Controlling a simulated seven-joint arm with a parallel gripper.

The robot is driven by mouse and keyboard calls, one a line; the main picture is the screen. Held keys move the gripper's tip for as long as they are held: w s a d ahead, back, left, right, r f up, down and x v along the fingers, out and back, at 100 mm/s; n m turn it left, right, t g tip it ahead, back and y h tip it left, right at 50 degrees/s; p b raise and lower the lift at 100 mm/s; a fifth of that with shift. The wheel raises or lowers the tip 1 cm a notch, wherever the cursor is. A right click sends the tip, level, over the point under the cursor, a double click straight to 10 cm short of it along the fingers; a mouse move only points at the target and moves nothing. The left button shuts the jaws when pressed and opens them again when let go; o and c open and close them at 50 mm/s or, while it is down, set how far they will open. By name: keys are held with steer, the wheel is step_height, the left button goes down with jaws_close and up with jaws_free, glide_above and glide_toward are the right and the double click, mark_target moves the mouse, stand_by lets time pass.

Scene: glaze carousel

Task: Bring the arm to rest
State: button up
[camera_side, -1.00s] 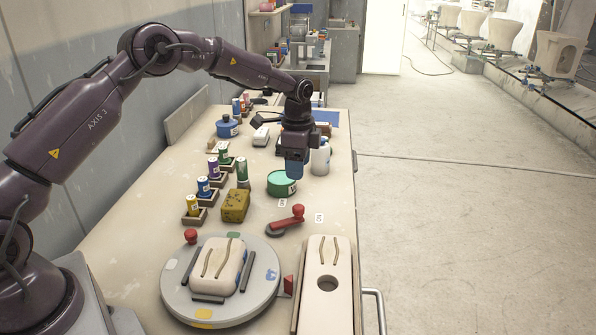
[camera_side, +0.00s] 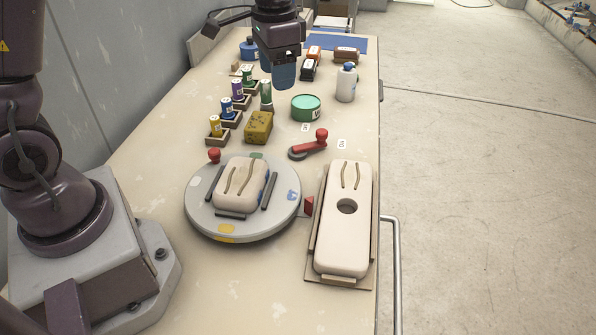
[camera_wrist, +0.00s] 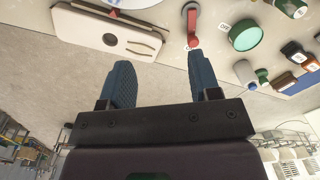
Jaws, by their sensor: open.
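My gripper (camera_side: 283,76) hangs in the air above the far half of the bench in the side view, with blue fingers pointing down. In the wrist view its two blue fingers (camera_wrist: 160,65) are spread apart with nothing between them. It is clear of the teal tin (camera_side: 306,107) and the white bottle (camera_side: 346,83). A grey turntable (camera_side: 242,231) carries a cream slab with two curved grooves (camera_side: 240,181).
A long cream slab with a round hole (camera_side: 343,240) lies at the bench's right edge. A red-handled lever (camera_side: 309,146), a mottled yellow sponge (camera_side: 258,128) and several small bottles in trays (camera_side: 229,112) stand mid-bench. A metal rail (camera_side: 396,270) runs along the right edge.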

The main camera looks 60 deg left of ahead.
steer(key=s+d+r+t, duration=0.1)
steer(key=s+r, duration=0.2)
steer(key=s, duration=0.3)
steer(key=s+d+r+n+t, duration=0.1)
steer(key=s+r+t, duration=0.1)
steer(key=s, duration=0.4)
steer(key=s+d+r+n+t, duration=0.1)
steer(key=s+d+r+t, duration=0.1)
steer(key=s+r, duration=0.2)
steer(key=shift+s+r, duration=0.3)
steer(key=shift+s, duration=1.1)
